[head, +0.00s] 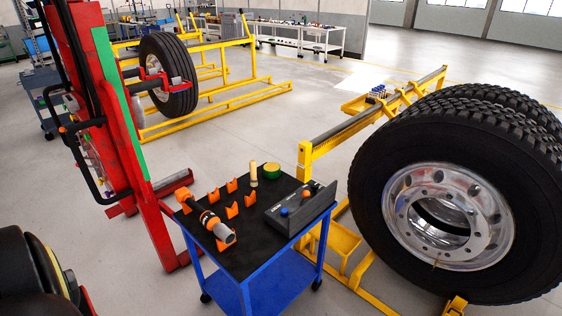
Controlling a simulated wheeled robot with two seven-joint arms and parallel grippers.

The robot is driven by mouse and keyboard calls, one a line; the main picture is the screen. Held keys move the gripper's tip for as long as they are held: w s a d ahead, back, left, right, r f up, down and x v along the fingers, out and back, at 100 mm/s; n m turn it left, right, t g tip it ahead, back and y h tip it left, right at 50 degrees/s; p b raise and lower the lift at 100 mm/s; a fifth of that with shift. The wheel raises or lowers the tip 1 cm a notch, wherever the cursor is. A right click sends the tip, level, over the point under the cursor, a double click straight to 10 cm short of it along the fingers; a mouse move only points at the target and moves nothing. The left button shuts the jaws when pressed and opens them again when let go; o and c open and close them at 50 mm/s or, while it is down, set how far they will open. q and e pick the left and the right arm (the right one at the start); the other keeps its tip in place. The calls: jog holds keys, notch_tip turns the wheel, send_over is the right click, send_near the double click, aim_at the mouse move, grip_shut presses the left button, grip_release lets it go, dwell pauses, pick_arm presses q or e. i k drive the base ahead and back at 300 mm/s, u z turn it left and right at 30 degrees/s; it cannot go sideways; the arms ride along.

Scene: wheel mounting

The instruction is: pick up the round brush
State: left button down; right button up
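A blue cart with a black top (222,258) stands at the centre front. On its far part, a pale upright cylinder (253,174) stands beside a low round green and yellow item (271,171). Either could be the round brush; at this size I cannot tell which, and no bristles are clear. Neither of my grippers can be made out in the head view.
Several orange holders (232,210) and a grey and orange power tool (212,223) share the cart top with a dark box (298,210). A red lift post (108,110) stands left; large tyres (450,190) on a yellow frame (304,160) stand right.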

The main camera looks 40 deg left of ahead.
aim_at(254, 184)
jog(key=i, duration=2.2)
jog(key=u, duration=3.25)
